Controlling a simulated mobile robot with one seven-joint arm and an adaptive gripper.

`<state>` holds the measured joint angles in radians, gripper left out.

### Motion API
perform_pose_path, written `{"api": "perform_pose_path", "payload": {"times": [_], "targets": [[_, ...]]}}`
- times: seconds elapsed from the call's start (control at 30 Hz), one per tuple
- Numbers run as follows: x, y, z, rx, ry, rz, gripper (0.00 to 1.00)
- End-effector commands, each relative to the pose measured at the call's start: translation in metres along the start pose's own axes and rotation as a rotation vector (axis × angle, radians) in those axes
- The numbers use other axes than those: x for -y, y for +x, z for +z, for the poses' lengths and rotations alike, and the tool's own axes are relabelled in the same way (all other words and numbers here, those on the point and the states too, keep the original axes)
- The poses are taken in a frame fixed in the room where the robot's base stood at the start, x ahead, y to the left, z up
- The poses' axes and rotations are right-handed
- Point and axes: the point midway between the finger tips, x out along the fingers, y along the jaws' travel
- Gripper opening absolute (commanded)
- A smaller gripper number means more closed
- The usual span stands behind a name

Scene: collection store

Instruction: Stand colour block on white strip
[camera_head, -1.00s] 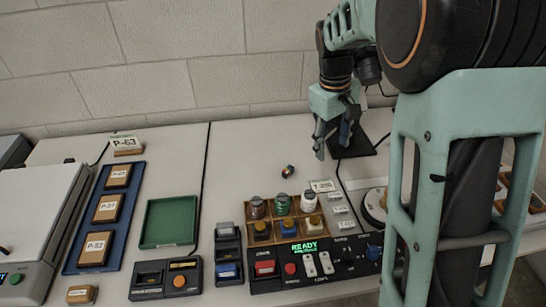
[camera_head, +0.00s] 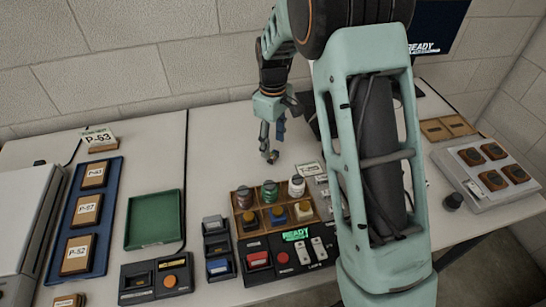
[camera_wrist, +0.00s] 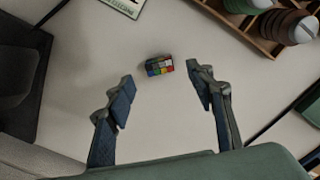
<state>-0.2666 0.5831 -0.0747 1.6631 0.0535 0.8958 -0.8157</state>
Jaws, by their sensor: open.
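The colour block (camera_wrist: 159,66) is a small dark block with red, yellow, green, blue and pale patches, lying on the table in the wrist view. My gripper (camera_wrist: 160,78) is open around an empty gap, with one finger to each side of the block in the picture and the block just ahead of the tips; contact is not visible. In the head view my gripper (camera_head: 269,143) hangs low over the table, and the block is partly lost against its fingertips. A small white printed card (camera_head: 309,169) lies right of it; I cannot tell whether this is the white strip.
A wooden rack (camera_head: 236,207) of jars stands in front of the gripper, with a control box (camera_head: 283,257) below it. A green tray (camera_head: 153,219) and a blue tray (camera_head: 69,232) lie left. A dark base (camera_wrist: 20,80) stands at the wrist view's left. Table around the block is clear.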

Motion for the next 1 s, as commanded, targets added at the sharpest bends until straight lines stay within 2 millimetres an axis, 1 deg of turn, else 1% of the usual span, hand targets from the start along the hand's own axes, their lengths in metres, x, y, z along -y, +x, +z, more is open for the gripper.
{"api": "perform_pose_path", "payload": {"times": [0.03, 0.2, 0.3, 0.53, 0.8, 0.9, 1.0], "targets": [[0.001, 0.011, 0.001, 0.005, 0.0, -0.003, 0.49], [0.001, 0.034, 0.001, 0.003, 0.0, -0.002, 0.49], [0.0, 0.039, 0.001, 0.001, 0.001, -0.001, 0.49], [0.0, 0.04, 0.001, 0.0, 0.001, 0.0, 0.48], [0.0, 0.039, 0.001, 0.0, 0.001, 0.0, 0.18], [0.0, 0.039, 0.001, 0.0, 0.001, 0.0, 0.09], [0.0, 0.039, 0.001, 0.0, 0.001, 0.0, 0.09]]}}
